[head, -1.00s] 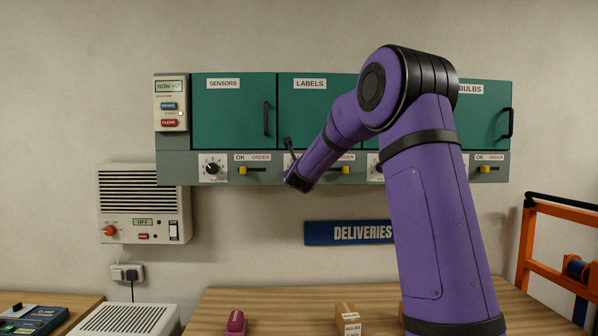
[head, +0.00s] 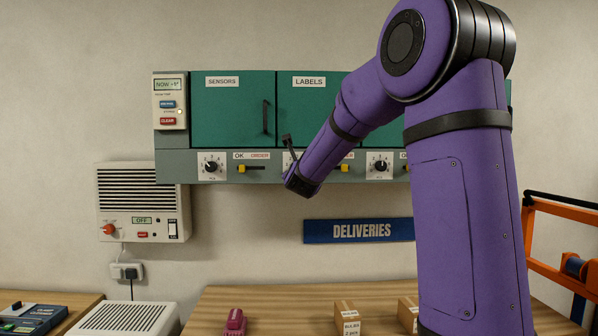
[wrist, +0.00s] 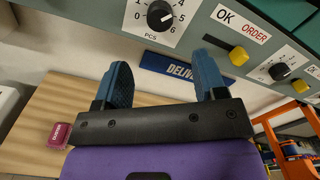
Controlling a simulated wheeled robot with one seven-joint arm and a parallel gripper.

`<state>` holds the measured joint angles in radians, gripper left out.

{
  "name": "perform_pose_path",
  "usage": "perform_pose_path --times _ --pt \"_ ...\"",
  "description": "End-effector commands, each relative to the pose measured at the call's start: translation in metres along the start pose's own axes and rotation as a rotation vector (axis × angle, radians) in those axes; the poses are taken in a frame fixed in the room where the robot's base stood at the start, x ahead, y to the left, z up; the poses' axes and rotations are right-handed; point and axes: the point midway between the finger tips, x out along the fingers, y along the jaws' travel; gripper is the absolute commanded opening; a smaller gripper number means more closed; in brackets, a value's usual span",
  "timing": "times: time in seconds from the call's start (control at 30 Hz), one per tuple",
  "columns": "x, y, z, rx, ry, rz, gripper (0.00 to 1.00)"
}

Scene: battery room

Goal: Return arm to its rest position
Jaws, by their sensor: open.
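My purple arm (head: 460,200) rises on the right of the head view and bends down to the left in front of the wall cabinets. My gripper is at the arm's far end, mostly hidden in the head view behind the wrist. In the wrist view my gripper (wrist: 165,85) shows two blue fingers set wide apart with nothing between them. It is just in front of the cabinet's lower panel, above the table, and a dial marked PCS (wrist: 160,15) lies beyond the fingers.
Green cabinets labelled SENSORS (head: 225,115) and LABELS (head: 310,115) hang on the wall. A DELIVERIES sign (head: 360,231) is below. The wooden table (head: 275,300) holds a dark pink object (head: 235,322) and small boxes (head: 348,318). An orange frame (head: 560,215) stands right.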

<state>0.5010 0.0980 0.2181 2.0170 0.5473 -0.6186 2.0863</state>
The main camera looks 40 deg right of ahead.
Motion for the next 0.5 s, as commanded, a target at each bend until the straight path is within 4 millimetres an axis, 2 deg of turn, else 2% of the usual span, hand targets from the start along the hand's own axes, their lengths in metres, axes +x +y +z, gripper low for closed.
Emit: perform_pose_path --times 0.17,0.5 --pt "-0.0109 0.0001 0.0 0.0 0.0 0.0 0.65" --pt "-0.0116 0.0001 -0.0003 0.0 0.0 0.0 0.65"
